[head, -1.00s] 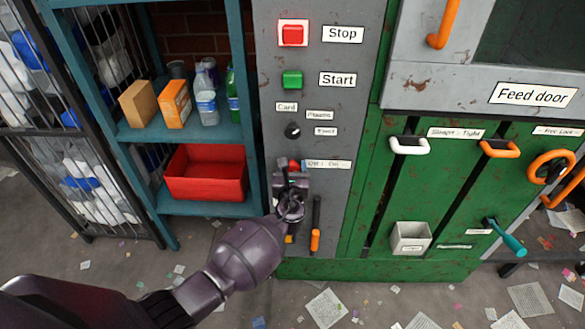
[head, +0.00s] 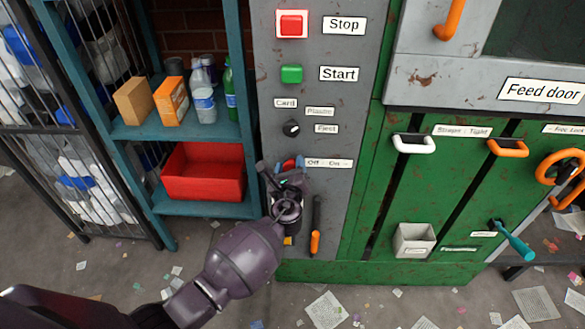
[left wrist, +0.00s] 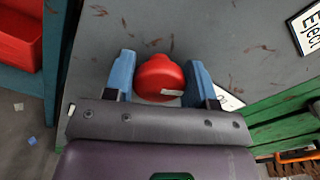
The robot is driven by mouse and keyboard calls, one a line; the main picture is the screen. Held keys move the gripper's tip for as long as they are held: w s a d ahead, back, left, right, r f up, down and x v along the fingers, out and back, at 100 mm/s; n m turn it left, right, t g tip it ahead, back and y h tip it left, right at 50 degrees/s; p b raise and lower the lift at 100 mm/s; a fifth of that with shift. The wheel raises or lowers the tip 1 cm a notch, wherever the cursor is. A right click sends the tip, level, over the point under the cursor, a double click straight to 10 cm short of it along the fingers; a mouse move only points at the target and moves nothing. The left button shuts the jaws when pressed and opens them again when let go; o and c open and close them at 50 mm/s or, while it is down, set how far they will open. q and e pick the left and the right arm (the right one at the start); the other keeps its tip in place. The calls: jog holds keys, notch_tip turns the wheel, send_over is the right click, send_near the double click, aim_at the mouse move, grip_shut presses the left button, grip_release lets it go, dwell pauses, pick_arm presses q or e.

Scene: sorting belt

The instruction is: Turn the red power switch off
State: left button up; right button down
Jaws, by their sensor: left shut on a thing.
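The red power switch (left wrist: 158,78) is a round red knob on the grey control panel (left wrist: 215,50). In the left wrist view it sits between the two blue fingertips of my left gripper (left wrist: 158,85), which is shut on it. In the head view only a bit of the red switch (head: 289,164) shows above my left gripper (head: 284,174), and the rest is hidden. The Off/On label (head: 328,163) is just right of it. The gripper is tilted to the left in the head view. My right gripper is not in view.
Above are a black knob (head: 291,128), the green Start button (head: 291,74) and the red Stop button (head: 292,24). An orange-ended lever (head: 315,238) hangs close right of my gripper. A shelf with a red bin (head: 203,172) stands to the left.

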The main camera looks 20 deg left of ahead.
pick_arm(q)
jog(key=shift+f+n+b, duration=0.35)
jog(key=shift+n+b, duration=0.05)
jog(key=shift+n, duration=0.6)
jog(key=n+b, duration=0.1)
jog(key=n, duration=0.1)
jog(key=shift+n, duration=0.3)
jog(key=n+b, duration=0.2)
jog(key=n, duration=0.1)
jog(key=shift+s+f+n, duration=0.1)
jog(key=shift+n, duration=0.3)
jog(key=n+b, duration=0.1)
jog(key=n, duration=0.1)
jog(key=shift+a+n, duration=0.1)
jog(key=shift+n, duration=0.3)
jog(key=shift+n+b, duration=0.5)
jog(key=shift+n, duration=0.3)
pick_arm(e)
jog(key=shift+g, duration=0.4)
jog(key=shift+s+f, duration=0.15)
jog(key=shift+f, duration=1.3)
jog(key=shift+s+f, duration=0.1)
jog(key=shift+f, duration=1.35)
pick_arm(q)
jog(key=shift+r, duration=0.2)
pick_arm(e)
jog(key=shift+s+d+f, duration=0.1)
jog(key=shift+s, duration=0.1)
